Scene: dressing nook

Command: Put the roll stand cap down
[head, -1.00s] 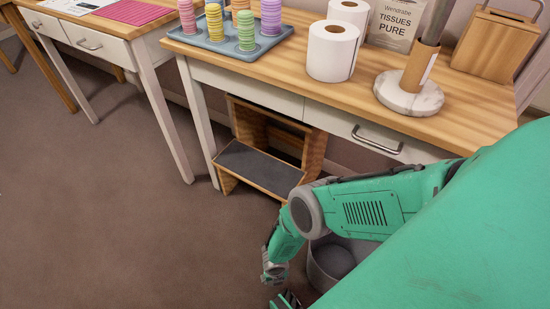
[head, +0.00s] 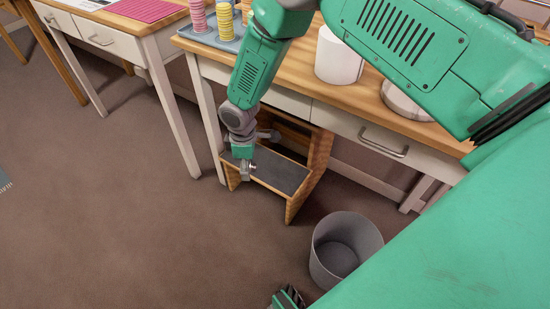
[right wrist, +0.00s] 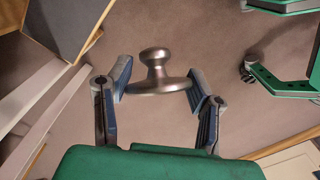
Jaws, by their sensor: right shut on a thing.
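The roll stand cap (right wrist: 156,78) is a brushed-metal disc with a rounded knob. My right gripper (right wrist: 160,90) is shut on it, with a finger at each side of the disc and the knob pointing away from the palm. In the head view my right gripper (head: 247,171) hangs down in front of the step stool, over or near its lower tread; the cap is too small to make out clearly there. The roll stand's round marble base (head: 403,101) stands on the wooden table (head: 300,68); my arm hides its upper part. My left gripper is not in view.
A white paper roll (head: 338,58) stands on the table, partly behind my arm. A blue tray (head: 203,34) with stacked coloured discs is at the table's left. Below are the step stool (head: 282,172) and a grey bin (head: 343,248).

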